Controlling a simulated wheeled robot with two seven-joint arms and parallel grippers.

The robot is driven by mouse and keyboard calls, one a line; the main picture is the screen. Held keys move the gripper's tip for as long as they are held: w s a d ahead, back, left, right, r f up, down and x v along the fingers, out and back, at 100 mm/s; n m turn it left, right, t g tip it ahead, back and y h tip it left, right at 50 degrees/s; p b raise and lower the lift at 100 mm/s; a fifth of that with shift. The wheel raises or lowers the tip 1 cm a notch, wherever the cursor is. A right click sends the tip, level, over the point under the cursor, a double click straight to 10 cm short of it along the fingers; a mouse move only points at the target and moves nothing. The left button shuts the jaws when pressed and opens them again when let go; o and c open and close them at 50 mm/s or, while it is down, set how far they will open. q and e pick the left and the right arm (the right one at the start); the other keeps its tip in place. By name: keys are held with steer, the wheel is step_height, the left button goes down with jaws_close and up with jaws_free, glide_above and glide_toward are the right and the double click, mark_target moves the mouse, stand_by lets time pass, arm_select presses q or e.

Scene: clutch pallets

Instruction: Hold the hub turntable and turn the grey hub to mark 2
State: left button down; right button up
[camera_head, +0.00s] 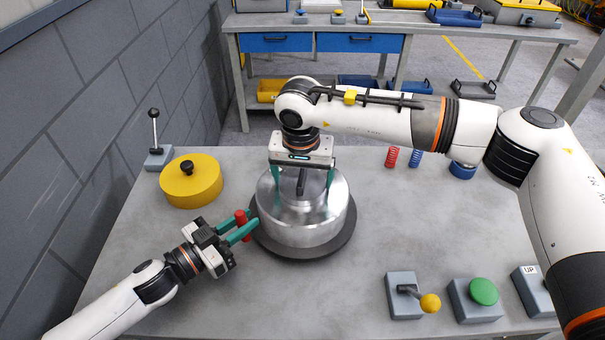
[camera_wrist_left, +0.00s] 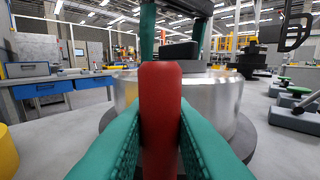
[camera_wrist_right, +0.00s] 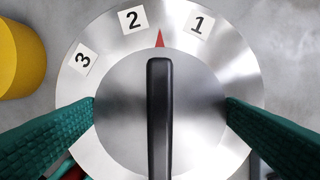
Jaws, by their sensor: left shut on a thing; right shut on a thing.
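The grey hub (camera_wrist_right: 115,125) is the brushed metal disc on the turntable (camera_head: 288,229), a silver drum on a dark round base. My right gripper (camera_head: 302,184) comes from above, its teal fingers shut on opposite sides of the hub. A black bar (camera_wrist_right: 158,120) lies across the hub. The red pointer (camera_wrist_right: 159,40) stands between mark 2 (camera_wrist_right: 132,19) and mark 1 (camera_wrist_right: 198,25), short of either label. Mark 3 (camera_wrist_right: 82,60) is further left. My left gripper (camera_head: 243,229) is shut on the upright red handle (camera_wrist_left: 160,115) at the turntable's left edge.
A yellow round lid (camera_head: 190,184) and a lever box (camera_head: 157,157) stand at the left. Front right are a yellow-knobbed lever (camera_head: 430,303), a green button (camera_head: 484,292) and an UP box (camera_head: 533,283). Springs (camera_head: 391,157) stand behind. Bare tabletop lies right of the turntable.

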mark_target(303, 180)
steer(key=n, duration=0.3)
steer(key=o, duration=1.1)
steer(key=r, duration=0.4)
steer(key=s+r, duration=0.1)
steer(key=r, duration=0.7)
steer(key=shift+s+d, duration=0.1)
steer(key=shift+s, duration=0.3)
arm_select(q)
steer(key=c, duration=1.2)
jaws_free()
steer(key=shift+s+a, duration=0.1)
